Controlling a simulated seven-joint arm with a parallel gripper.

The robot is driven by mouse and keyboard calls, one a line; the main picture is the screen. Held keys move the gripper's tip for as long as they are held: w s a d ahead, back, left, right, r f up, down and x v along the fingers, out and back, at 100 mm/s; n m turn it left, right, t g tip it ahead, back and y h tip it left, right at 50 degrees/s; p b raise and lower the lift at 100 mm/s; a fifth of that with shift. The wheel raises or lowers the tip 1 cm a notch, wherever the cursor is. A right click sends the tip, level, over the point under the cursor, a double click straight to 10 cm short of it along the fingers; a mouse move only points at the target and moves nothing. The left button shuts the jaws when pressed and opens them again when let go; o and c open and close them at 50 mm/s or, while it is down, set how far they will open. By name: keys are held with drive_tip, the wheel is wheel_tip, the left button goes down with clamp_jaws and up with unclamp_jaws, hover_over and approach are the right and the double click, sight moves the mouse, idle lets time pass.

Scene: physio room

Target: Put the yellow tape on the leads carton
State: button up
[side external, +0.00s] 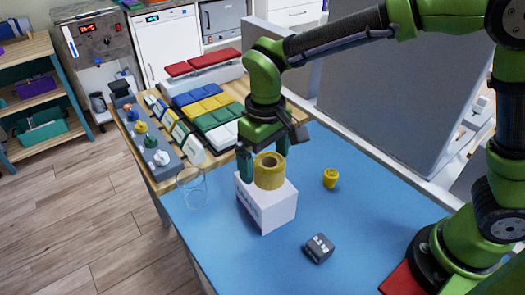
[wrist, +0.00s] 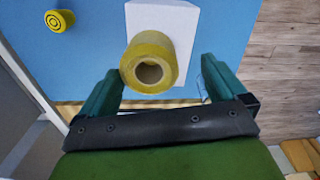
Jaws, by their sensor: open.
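The yellow tape (side external: 268,180) is a thick roll with a hole through it. It appears to rest flat on top of the white leads carton (side external: 280,210), which stands upright on the blue table and has dark lettering on one side. My gripper (side external: 262,168) is open at the tape, pointing down, with a dark green finger at its left in the side view.
A small yellow cylinder (side external: 330,179) and a grey device (side external: 318,248) stand on the blue table (side external: 240,262). A clear glass (side external: 190,190) is left of the carton. Coloured pads (side external: 210,105) and a grey rack (side external: 150,145) are behind. A grey panel (side external: 390,90) stands at the right.

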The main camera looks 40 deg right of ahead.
wheel_tip(320, 180, up, 9)
drive_tip(key=s+d+m+t+y, duration=0.1)
drive_tip(key=s+d+m+t, duration=0.2)
drive_tip(key=s+d, duration=0.3)
drive_tip(key=s+d+r+m+t+y, duration=0.1)
drive_tip(key=s+d+t, duration=0.3)
drive_tip(key=d, duration=0.7)
drive_tip(key=shift+s+d+m, duration=0.15)
drive_tip(key=shift+s+m, duration=0.75)
drive_tip(key=shift+s, duration=0.3)
